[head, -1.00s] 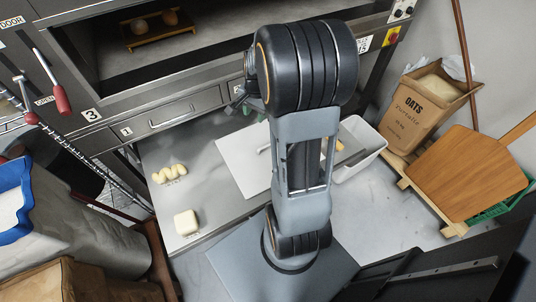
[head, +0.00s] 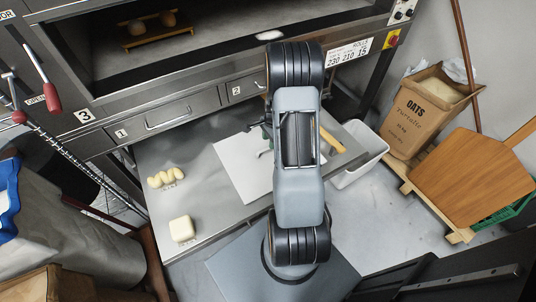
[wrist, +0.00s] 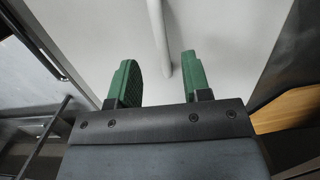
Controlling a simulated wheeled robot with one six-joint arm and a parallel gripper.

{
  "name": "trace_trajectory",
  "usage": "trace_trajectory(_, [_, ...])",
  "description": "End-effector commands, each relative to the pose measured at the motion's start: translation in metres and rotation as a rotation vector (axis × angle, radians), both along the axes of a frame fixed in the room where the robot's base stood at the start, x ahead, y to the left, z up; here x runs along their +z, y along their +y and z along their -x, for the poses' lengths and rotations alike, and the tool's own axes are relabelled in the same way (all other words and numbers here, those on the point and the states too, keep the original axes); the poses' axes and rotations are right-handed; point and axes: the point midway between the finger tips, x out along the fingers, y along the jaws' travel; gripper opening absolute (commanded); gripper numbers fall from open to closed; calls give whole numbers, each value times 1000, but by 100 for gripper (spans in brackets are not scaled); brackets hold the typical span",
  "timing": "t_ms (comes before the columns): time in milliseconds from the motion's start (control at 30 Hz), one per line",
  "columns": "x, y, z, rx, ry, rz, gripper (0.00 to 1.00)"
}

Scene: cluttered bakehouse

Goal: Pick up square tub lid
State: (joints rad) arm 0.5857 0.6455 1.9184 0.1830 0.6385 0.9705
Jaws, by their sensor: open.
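The square tub lid (head: 235,172) looks like a flat pale square with a slim raised bar as its handle. It lies on the grey metal counter, partly hidden by my arm in the head view. In the wrist view the lid (wrist: 220,28) fills much of the upper picture, and its bar (wrist: 157,25) runs down between my fingertips. My gripper (wrist: 157,62) is open, with green fingers on either side of the bar's line and a gap to each. I cannot tell how high the fingertips are above the lid. In the head view my gripper is mostly hidden.
Yellow dough pieces (head: 167,178) and a pale block (head: 182,229) sit on the counter (head: 205,215) at left. A wooden-handled item (head: 331,139) and a white tub (head: 364,165) are right of the lid. The oven's drawer front (head: 165,118) stands behind. An oats sack (head: 425,115) is at right.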

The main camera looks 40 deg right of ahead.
Motion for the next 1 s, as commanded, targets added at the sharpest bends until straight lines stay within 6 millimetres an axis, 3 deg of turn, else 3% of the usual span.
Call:
trace_trajectory(433, [-48, 6, -4, -1, 1, -1, 44])
trace_trajectory(767, [-53, 7, -4, 0, 0, 0, 44])
trace_trajectory(1000, [-53, 7, -4, 0, 0, 0, 24])
